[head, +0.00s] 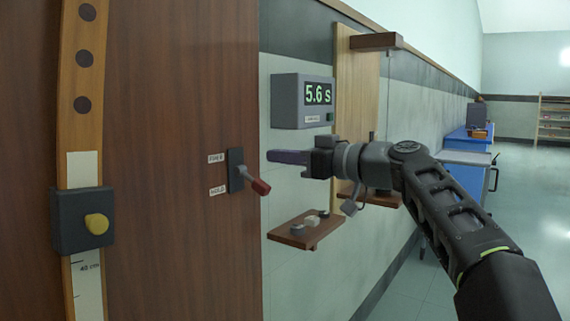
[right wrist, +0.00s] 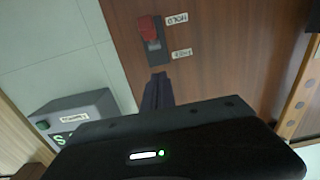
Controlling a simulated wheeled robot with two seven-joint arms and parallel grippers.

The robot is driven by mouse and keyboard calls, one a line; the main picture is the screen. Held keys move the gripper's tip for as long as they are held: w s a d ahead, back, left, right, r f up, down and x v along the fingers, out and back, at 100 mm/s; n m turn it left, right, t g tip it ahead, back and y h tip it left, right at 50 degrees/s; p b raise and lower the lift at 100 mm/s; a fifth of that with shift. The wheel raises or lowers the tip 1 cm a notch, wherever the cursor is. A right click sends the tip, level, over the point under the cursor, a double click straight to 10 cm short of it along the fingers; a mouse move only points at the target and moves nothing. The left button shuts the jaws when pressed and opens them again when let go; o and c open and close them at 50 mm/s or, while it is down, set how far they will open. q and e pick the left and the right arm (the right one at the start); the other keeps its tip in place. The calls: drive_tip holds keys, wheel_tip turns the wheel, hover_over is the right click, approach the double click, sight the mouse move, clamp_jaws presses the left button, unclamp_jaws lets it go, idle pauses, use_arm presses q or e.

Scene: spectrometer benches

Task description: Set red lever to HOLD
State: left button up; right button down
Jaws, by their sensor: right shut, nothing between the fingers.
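The red lever (head: 259,187) sits on a small dark switch plate (head: 235,171) on the brown wooden panel. Its red handle sticks out and slants down, toward the lower HOLD label (head: 217,191); the other label (head: 216,158) is above. The right wrist view, turned over, shows the red handle (right wrist: 148,28) at the HOLD end of the plate. My right gripper (head: 272,156) is shut and empty, level with the plate's upper part and to its right. Its fingertips (right wrist: 157,80) are apart from the handle. My left gripper is out of view.
A grey timer box (head: 302,101) reading 5.6 s hangs above the right gripper. A small wooden shelf (head: 296,238) with small items is below. A vertical scale with a dark slider (head: 70,222) and yellow knob stands at left.

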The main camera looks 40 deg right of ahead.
use_arm(q)
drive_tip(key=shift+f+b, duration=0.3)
drive_tip(key=shift+b, duration=0.4)
use_arm(e)
drive_tip(key=f+v, duration=0.2)
drive_tip(key=v, duration=0.8)
